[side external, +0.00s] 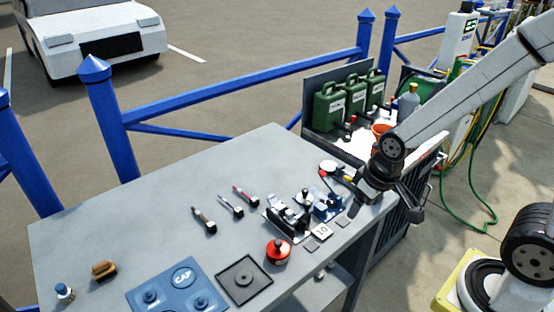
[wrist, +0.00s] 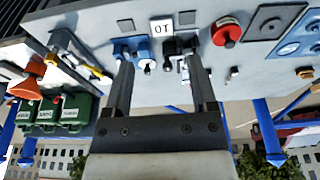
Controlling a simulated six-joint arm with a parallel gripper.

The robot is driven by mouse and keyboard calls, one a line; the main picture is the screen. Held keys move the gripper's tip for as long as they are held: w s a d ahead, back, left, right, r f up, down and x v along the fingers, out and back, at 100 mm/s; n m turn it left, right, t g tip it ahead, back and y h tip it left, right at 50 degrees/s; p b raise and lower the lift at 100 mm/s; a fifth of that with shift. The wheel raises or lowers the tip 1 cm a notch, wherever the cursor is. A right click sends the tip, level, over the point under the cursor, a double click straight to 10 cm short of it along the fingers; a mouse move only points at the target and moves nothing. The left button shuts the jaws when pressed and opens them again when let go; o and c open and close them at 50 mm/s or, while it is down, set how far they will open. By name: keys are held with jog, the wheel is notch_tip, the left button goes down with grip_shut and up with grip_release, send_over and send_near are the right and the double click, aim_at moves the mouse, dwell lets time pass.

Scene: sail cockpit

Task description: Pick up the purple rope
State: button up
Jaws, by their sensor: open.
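I cannot make out a clear purple rope in either view. The nearest match in colour is a small thin piece with a purplish-red shaft and dark end (side external: 245,195), lying on the grey table (side external: 120,220) beside two similar thin pieces, one pale (side external: 231,206) and one brown (side external: 204,220). My gripper (side external: 380,195) is over the table's right end, well to the right of these pieces. In the wrist view my gripper (wrist: 163,80) is open, its two fingers apart with nothing held between them.
Green canisters (side external: 330,108) stand behind on a side shelf. A brown brush (side external: 104,270) lies at the left. The table's back left is clear.

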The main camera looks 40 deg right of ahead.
jog(key=w+a+f+t, duration=0.1)
jog(key=w+a, duration=0.2)
jog(key=w, duration=0.5)
jog(key=w+a+f, duration=0.2)
jog(key=w, duration=0.5)
jog(key=t, duration=0.1)
send_near(239, 209)
jog(key=f, duration=0.1)
jog(key=shift+w+a+f+n, duration=0.15)
jog(key=shift+w+f+n, duration=0.1)
jog(key=shift+n, duration=0.15)
jog(key=shift+f, duration=0.1)
jog(key=shift+x, duration=1.2)
jog(key=shift+w, duration=0.1)
jog(key=shift+x, duration=2.6)
